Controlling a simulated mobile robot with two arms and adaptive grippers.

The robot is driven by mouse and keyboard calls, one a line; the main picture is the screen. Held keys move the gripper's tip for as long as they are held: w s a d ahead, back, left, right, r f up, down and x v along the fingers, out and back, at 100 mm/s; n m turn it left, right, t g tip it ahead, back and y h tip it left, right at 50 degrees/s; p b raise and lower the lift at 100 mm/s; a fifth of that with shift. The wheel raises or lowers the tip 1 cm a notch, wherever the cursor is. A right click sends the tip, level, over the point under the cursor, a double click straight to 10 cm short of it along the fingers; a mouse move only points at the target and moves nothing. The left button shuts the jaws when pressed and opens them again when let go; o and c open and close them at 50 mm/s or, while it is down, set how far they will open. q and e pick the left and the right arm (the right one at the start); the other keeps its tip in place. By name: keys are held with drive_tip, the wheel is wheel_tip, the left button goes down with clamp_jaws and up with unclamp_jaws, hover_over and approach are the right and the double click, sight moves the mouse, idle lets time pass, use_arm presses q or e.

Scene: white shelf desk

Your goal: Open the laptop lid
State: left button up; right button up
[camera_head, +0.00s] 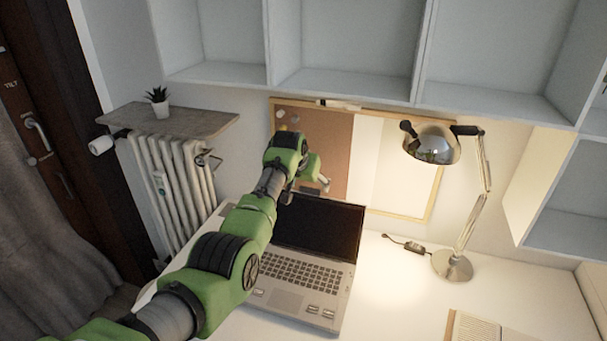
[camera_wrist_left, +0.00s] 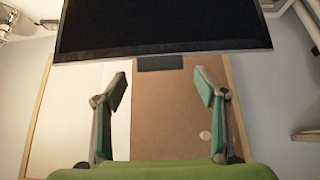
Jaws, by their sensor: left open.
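The silver laptop (camera_head: 298,280) sits on the white desk with its lid (camera_head: 322,226) raised and its black screen and keyboard showing. In the left wrist view the dark lid (camera_wrist_left: 160,28) fills the top, its near edge just beyond my fingertips. My left gripper (camera_head: 318,182) is at the top edge of the lid, near its upper left part; whether it touches the lid I cannot tell. In the left wrist view my left gripper (camera_wrist_left: 160,86) has its two fingers spread with nothing between them. My arm hides the laptop's left side. My right gripper is not in view.
A desk lamp (camera_head: 453,265) stands right of the laptop, with an open book (camera_head: 482,328) at the front right. A cork-and-white board (camera_head: 392,160) leans behind the laptop. Shelves (camera_head: 345,85) hang above. A radiator (camera_head: 170,175) stands at left. Desk space right of the laptop is mostly clear.

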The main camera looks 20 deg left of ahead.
use_arm(q)
drive_tip(key=v, duration=0.9)
drive_tip(key=shift+s, duration=0.2)
